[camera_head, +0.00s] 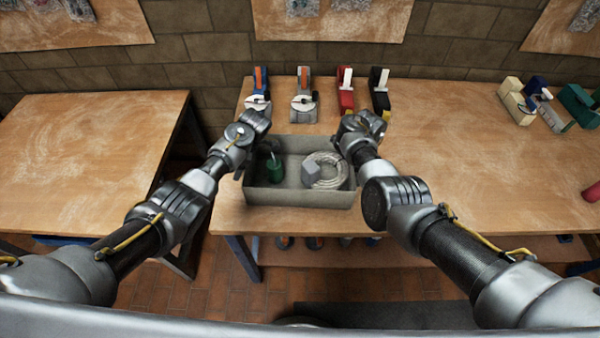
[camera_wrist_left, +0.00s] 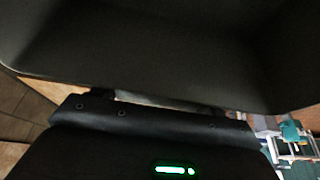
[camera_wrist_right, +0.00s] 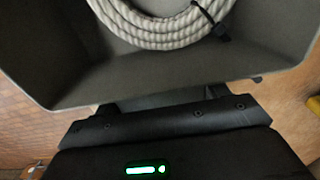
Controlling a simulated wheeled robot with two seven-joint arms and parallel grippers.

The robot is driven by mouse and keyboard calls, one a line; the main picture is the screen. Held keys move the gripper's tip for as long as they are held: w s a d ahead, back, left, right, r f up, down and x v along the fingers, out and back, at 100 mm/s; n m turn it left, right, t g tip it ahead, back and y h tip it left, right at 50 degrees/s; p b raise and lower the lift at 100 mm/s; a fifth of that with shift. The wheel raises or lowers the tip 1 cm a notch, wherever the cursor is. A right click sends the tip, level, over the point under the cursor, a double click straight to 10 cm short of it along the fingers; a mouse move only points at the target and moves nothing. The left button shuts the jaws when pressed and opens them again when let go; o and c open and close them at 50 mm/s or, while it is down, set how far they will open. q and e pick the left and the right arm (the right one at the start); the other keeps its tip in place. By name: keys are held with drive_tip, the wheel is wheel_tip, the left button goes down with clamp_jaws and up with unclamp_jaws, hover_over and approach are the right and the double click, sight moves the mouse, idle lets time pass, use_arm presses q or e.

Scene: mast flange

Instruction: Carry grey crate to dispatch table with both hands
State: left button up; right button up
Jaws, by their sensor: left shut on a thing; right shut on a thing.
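The grey crate (camera_head: 300,198) is at the left part of the larger wooden table (camera_head: 450,165), near its front edge. I cannot tell whether it rests on the table or hangs just above. It looks level. It holds a green object (camera_head: 274,170), a pale grey block (camera_head: 310,172) and a coiled light rope (camera_head: 333,170). My left gripper (camera_head: 243,160) is shut on the crate's left side; the crate wall (camera_wrist_left: 150,50) fills the left wrist view. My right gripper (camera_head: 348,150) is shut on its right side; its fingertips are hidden. Neither table is visibly labelled as dispatch.
A second wooden table (camera_head: 85,150) stands left, bare, across a gap. Behind the crate stand several tools or dispensers, including a red one (camera_head: 346,95). More items (camera_head: 540,100) and a red cylinder (camera_head: 592,192) are at the right. The table's middle right is clear.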

use_arm(q)
drive_tip(key=shift+w+r, duration=0.1)
drive_tip(key=shift+r, duration=0.05)
use_arm(e)
drive_tip(key=shift+w+r, duration=0.1)
drive_tip(key=shift+r, duration=0.05)
